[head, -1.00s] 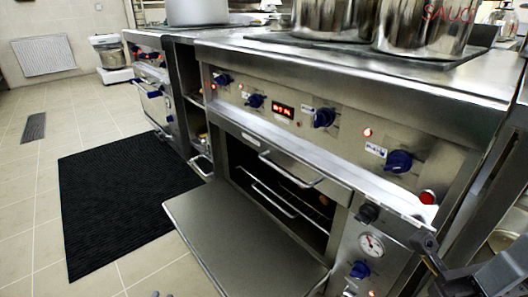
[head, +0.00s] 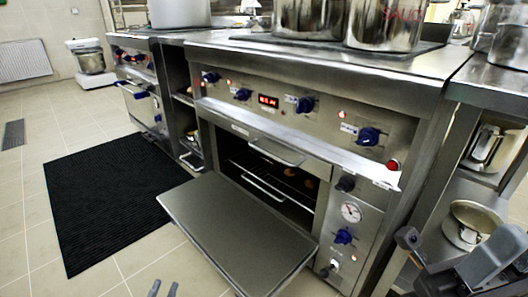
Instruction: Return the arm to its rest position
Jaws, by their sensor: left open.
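My left gripper (head: 163,289) shows only as two dark fingertips at the bottom edge of the head view. The tips are apart with nothing visible between them, over the floor in front of the lowered oven door (head: 235,233). Its arm is out of the picture. Part of my right arm (head: 465,265) shows at the lower right, in front of the shelving.
The oven (head: 355,165) stands open, with small brown pieces (head: 310,183) inside. Steel pots (head: 385,25) stand on top. A black mat (head: 105,190) lies on the floor at left. Open shelving (head: 480,190) with pans is at right.

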